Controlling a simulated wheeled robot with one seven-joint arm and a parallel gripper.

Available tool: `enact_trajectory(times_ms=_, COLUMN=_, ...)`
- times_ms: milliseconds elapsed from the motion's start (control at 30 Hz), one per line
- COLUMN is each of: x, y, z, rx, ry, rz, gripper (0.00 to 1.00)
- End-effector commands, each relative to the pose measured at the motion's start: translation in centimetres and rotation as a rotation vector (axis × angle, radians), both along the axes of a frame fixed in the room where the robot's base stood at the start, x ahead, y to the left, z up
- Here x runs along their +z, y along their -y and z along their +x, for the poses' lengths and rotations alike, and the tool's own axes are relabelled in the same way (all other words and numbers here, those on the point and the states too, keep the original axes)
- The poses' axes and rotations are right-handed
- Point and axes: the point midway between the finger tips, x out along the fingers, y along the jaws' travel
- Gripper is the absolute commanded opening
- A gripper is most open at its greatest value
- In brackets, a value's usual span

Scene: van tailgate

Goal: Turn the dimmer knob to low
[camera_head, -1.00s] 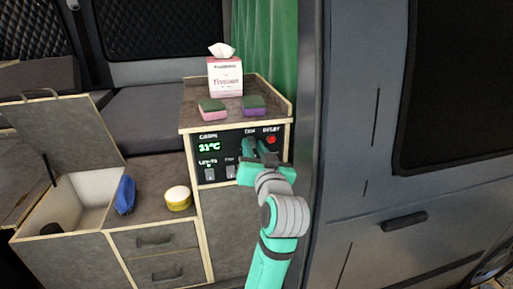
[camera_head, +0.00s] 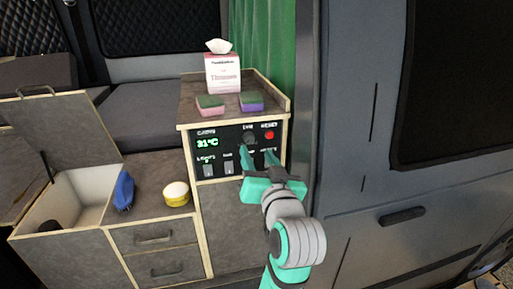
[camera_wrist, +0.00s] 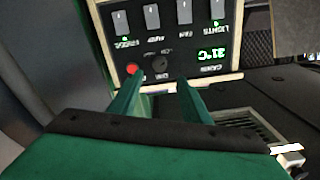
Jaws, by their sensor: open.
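The dimmer knob (camera_head: 249,138) is a small dark round knob on the black control panel (camera_head: 208,168), under a short label that looks like "DIM". In the wrist view the knob (camera_wrist: 160,63) shows upside down, between and beyond my fingertips. Its pointer direction is too small to tell. My gripper (camera_head: 257,155) is open and empty, just below the knob in the head view. In the wrist view my gripper (camera_wrist: 160,85) has one green finger on each side of the knob's line, apart from it as far as I can see.
A red button (camera_head: 269,135) sits right of the knob, and rocker switches (camera_head: 228,167) line the panel's lower row. A green display (camera_head: 207,142) reads about 31°C. Sponges (camera_head: 251,101) and a tissue box (camera_head: 222,73) stand on top. The van's side (camera_head: 350,130) is close on the right.

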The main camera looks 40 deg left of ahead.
Motion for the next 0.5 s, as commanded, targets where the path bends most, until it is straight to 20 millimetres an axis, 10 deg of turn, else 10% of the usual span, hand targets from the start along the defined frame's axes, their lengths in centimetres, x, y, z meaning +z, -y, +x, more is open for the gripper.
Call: enact_trajectory(times_ms=500, x=0.0, y=3.1, z=-2.7, rx=0.000, ry=0.000, rz=-0.001, gripper=0.43)
